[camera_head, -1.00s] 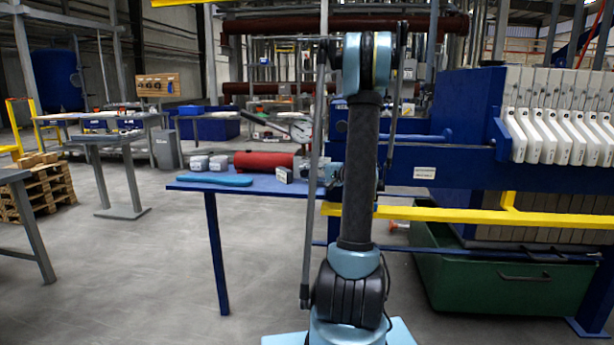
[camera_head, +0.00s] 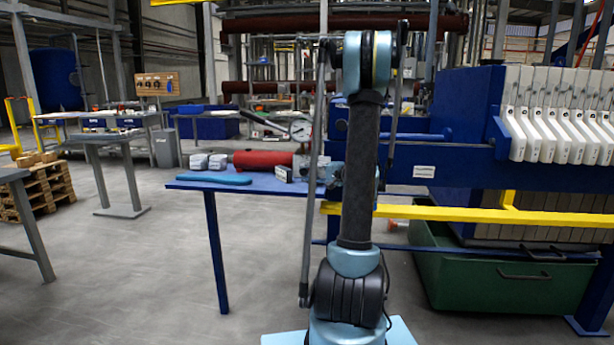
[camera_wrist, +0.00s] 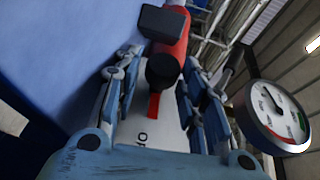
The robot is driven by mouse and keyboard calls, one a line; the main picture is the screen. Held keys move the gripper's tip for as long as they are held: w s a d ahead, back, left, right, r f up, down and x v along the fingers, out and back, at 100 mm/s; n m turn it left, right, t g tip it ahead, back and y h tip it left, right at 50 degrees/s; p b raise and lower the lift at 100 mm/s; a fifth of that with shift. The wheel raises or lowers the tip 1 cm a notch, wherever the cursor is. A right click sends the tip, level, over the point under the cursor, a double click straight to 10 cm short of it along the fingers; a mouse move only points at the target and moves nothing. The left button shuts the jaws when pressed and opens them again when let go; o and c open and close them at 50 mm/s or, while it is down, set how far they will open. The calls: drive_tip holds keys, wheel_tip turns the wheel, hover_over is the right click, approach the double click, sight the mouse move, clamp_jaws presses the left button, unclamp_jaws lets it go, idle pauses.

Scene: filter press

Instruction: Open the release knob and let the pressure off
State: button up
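My gripper (camera_wrist: 162,68) is open, with one finger on each side of the knob. Gaps show between the fingers and the knob. A red cylinder (camera_wrist: 173,42) with a black block lies beyond it. A round pressure gauge (camera_wrist: 272,112) stands to the right. In the head view, the red cylinder (camera_head: 263,160) and gauge (camera_head: 300,131) are on a blue side table (camera_head: 205,186). The knob is not distinguishable there, and my arm hides much of that area.
The blue press frame (camera_head: 465,100) with white plate handles, a yellow rail (camera_head: 450,214) and a green bin (camera_head: 490,290) stand right.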

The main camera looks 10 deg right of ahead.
drive_tip(key=v, duration=1.1)
drive_tip(key=shift+d, duration=0.2)
drive_tip(key=shift+s, duration=0.1)
